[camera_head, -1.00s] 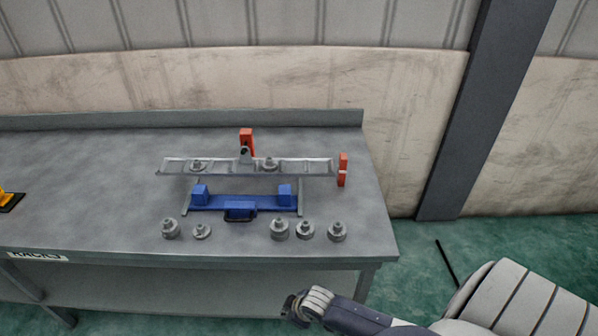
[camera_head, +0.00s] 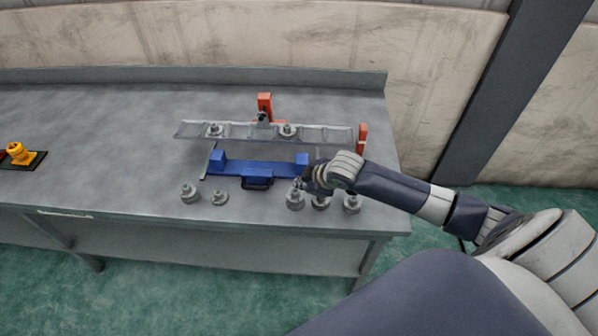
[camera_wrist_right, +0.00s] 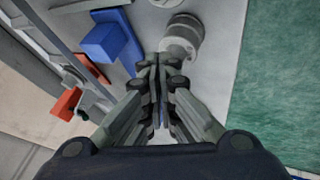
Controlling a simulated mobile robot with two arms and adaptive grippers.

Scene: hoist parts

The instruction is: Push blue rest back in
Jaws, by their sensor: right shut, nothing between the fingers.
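The blue rest (camera_head: 272,169) is a flat bar with an upright block near each end and a dark handle (camera_head: 257,182) on its front side. It lies on the bench in front of and below the long grey beam (camera_head: 245,131). In the right wrist view, one of its blue blocks (camera_wrist_right: 103,42) shows left of the fingers. My right gripper (camera_head: 301,183) is shut and empty, just in front of the rest's right end and over the grey weights; contact cannot be told. It also fills the middle of the right wrist view (camera_wrist_right: 160,62). My left gripper is out of view.
Grey weights stand along the front, including two at left (camera_head: 190,194) and one at right (camera_head: 352,204). Two weights sit on the beam. An orange post (camera_head: 265,103) stands behind the beam and an orange marker (camera_head: 362,139) at its right end. The bench's left is mostly clear.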

